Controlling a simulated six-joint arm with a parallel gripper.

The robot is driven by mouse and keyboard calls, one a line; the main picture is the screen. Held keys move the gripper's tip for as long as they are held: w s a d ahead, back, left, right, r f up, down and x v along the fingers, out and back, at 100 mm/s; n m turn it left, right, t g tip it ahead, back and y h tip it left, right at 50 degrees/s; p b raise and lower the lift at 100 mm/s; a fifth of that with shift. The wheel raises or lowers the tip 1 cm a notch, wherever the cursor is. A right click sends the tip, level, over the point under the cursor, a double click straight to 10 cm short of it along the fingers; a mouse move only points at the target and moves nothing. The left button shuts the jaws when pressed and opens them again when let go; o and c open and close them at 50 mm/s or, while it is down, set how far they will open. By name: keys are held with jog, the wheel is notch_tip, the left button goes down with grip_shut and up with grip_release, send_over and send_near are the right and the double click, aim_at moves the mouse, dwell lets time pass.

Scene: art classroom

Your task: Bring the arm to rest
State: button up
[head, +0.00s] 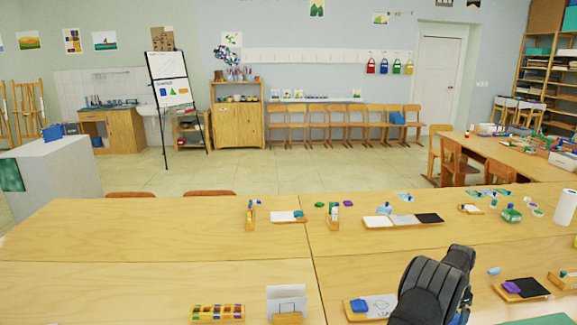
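A black, rounded part of my own arm (436,288) rises from the bottom edge at the lower right, over the near wooden table (130,290). My gripper's fingers do not show in the head view. I cannot tell whether they hold anything. The arm part hides some of the tabletop and part of a white sheet (379,304) with drawn marks, which lies beside a blue item (359,305).
A tray of coloured pieces (217,312) and a card in a wooden holder (287,300) stand at the near edge. A black panel with a purple item (513,288) lies right of the arm. A paper roll (564,208) stands far right. The left tabletop is clear.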

jog(key=shift+r, duration=0.4)
